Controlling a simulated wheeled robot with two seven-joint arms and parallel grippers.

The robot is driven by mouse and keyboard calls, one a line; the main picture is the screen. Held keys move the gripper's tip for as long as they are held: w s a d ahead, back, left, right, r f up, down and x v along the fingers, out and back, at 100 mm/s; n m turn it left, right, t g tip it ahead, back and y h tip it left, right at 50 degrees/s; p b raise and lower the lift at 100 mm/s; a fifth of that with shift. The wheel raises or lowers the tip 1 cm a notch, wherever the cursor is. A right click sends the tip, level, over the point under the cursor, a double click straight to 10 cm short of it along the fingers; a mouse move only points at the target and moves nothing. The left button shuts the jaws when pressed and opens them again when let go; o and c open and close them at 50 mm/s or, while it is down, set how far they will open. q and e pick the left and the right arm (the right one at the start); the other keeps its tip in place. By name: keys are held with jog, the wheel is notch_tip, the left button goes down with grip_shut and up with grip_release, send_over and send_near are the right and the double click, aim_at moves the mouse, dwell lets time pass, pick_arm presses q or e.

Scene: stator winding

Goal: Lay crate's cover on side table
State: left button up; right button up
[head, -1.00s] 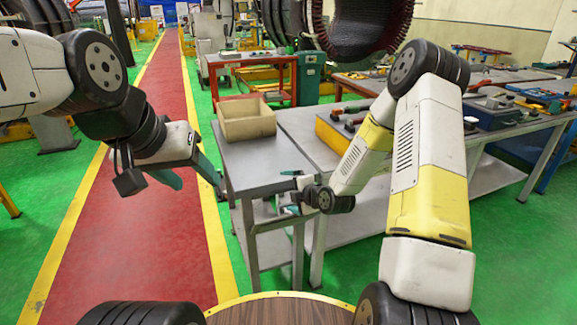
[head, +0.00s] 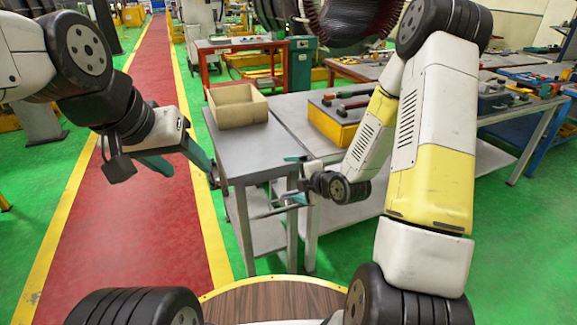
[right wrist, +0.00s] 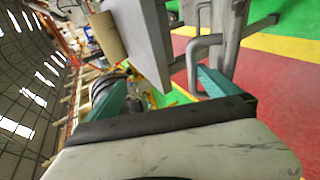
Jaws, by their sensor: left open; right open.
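The grey side table (head: 248,160) stands ahead of me with an open, empty-looking tan box (head: 238,106) at its far end. A yellow crate (head: 326,122) with a dark top (head: 347,104) and red-and-black handles sits on the long bench to the right; I cannot tell whether that top is a loose cover. My left gripper (head: 182,162) is open and empty beside the side table's left edge. My right gripper (head: 287,180) is open at the side table's near right corner; it also shows in the right wrist view (right wrist: 160,87), with no object held.
The long grey workbench (head: 296,115) adjoins the side table on the right. A tubular handle (head: 268,212) sticks out from the side table's near end. The side table's top in front of the tan box is bare. A red aisle (head: 140,225) lies open to the left.

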jog(key=shift+r, duration=0.1)
jog(key=shift+c, duration=0.4)
grip_shut()
dwell(0.8)
